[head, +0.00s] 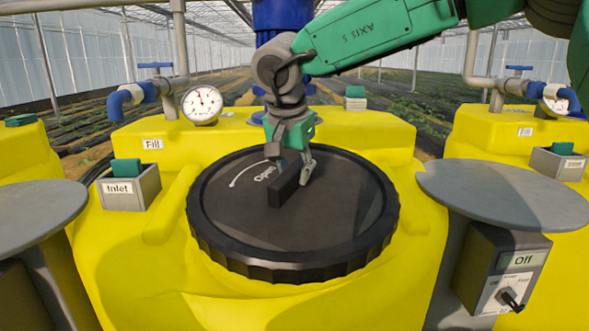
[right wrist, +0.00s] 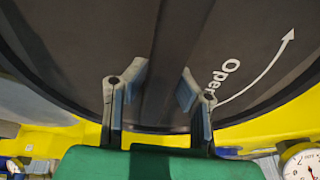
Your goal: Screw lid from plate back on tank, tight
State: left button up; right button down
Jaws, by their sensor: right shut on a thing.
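The large black ribbed lid (head: 340,230) lies over the top opening of the yellow tank (head: 395,135) in the middle of the head view. It looks about level; whether its thread is engaged cannot be seen. A raised bar handle (head: 286,187) crosses the lid, beside a white arrow marked "Open". My right gripper (head: 290,165) is shut on this handle from above. In the right wrist view the fingers (right wrist: 158,95) stand on both sides of the bar (right wrist: 178,60). A round grey plate (head: 505,193) at the right is empty. My left gripper is not in view.
Another grey plate (head: 35,212) stands at the left edge. A pressure gauge (head: 203,104) and blue-handled pipe (head: 140,95) are behind the lid. An "Inlet" box (head: 130,188) sits left of it. A switch box marked "Off" (head: 503,268) hangs below the right plate.

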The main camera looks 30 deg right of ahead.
jog(key=shift+a+r, duration=0.2)
jog(key=shift+a, duration=0.3)
jog(key=shift+a+r+p, duration=0.15)
jog(key=shift+a+p, duration=0.2)
jog(key=shift+a, duration=0.4)
jog(key=shift+a+r+p, duration=0.15)
jog(key=shift+a+p, duration=0.2)
jog(key=shift+a, duration=0.4)
jog(key=shift+d+f, duration=0.2)
jog(key=shift+d, duration=0.75)
jog(key=shift+a, duration=0.9)
jog(key=shift+w+d+f, duration=0.1)
jog(key=shift+d+f, duration=0.25)
jog(key=shift+d, duration=0.25)
jog(key=shift+w+d+f, duration=0.1)
jog(key=shift+d+f, duration=0.25)
jog(key=shift+d, duration=0.25)
jog(key=shift+a+f, duration=0.1)
jog(key=shift+f, duration=0.05)
jog(key=shift+a+f, duration=0.15)
jog(key=shift+a, duration=0.25)
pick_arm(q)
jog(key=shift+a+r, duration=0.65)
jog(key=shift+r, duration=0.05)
